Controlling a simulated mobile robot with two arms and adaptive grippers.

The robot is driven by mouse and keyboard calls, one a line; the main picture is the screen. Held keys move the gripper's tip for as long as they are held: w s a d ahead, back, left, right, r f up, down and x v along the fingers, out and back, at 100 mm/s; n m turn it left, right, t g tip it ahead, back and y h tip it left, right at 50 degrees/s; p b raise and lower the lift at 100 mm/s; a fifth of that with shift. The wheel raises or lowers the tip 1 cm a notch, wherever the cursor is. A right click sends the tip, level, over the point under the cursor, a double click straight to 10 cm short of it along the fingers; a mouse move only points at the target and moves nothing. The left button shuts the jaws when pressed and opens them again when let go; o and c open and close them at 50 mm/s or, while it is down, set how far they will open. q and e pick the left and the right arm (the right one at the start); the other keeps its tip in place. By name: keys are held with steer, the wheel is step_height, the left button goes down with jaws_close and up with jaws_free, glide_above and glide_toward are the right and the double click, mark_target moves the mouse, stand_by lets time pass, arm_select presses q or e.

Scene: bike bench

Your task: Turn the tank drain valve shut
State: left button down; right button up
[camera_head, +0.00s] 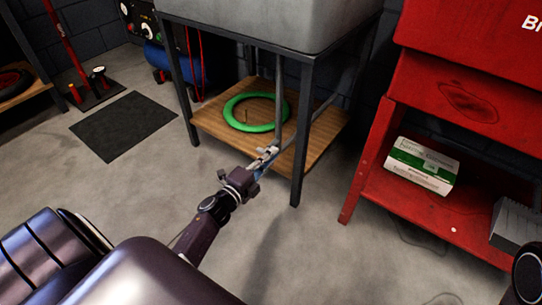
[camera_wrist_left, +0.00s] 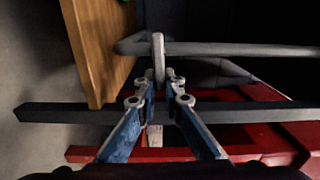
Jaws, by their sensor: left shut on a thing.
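The grey tank (camera_head: 265,22) stands on a dark metal frame. A grey drain pipe (camera_head: 279,95) runs down from it, and in the left wrist view the pipe (camera_wrist_left: 235,49) lies across the picture. A short pale valve handle (camera_wrist_left: 158,50) sticks out at the pipe. My left gripper (camera_head: 266,155), with blue fingers, is at the pipe's lower end. In the left wrist view its fingertips (camera_wrist_left: 165,80) are shut on the handle's near end. The fingers partly hide the grip, and the valve body is hard to make out. My right gripper is not in view.
A wooden shelf (camera_head: 215,127) with a green ring (camera_head: 237,122) is under the tank. The frame's front leg (camera_head: 303,135) stands close to my left gripper. A red bench (camera_head: 385,185) with a green-white box (camera_head: 422,166) is at right. Floor at front is clear.

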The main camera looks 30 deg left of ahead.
arm_select(q)
steer(key=c, duration=2)
jaws_free()
steer(key=shift+c, duration=0.2)
steer(key=s, duration=1.2)
steer(key=shift+a, duration=0.45)
